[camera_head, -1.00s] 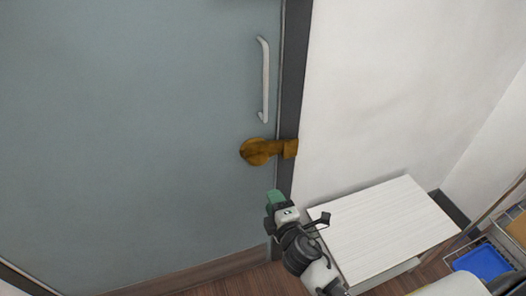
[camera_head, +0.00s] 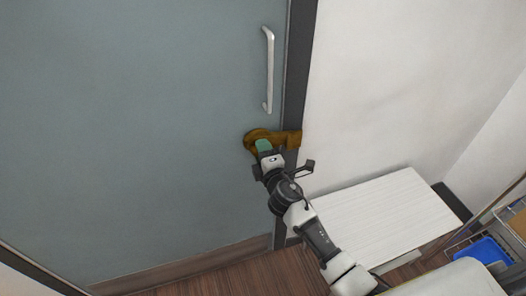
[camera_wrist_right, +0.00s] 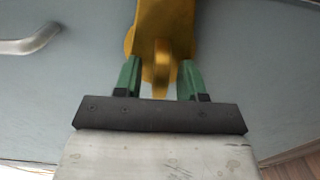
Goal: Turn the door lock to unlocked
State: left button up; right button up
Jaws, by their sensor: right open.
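A brass door lock (camera_head: 290,138) sits on the right edge of the grey-blue door (camera_head: 150,140), reaching across to the dark frame. My right gripper (camera_head: 263,146) is at the lock's left part and covers some of it. In the right wrist view the right gripper (camera_wrist_right: 159,78) is open, with one green finger on each side of the lock's thumb-turn (camera_wrist_right: 160,75). The lock's body (camera_wrist_right: 165,25) lies just beyond the fingertips. I cannot tell whether the fingers touch it. My left gripper is not in view.
A metal pull handle (camera_head: 268,70) is on the door above the lock; it also shows in the right wrist view (camera_wrist_right: 28,38). A white table (camera_head: 385,215) stands at the lower right, beside a rack with a blue bin (camera_head: 482,252).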

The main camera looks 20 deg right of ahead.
jog(key=shift+c, duration=0.4)
grip_shut()
jog(key=shift+n, duration=0.3)
jog(key=n, duration=0.3)
jog(key=shift+n, duration=0.3)
jog(key=n+p, duration=0.1)
jog(key=n, duration=0.3)
jog(key=n+p, duration=0.1)
jog(key=n, duration=0.4)
jog(key=shift+p, duration=0.4)
jog(key=shift+n+p, duration=0.85)
jog(key=shift+n, duration=1.45)
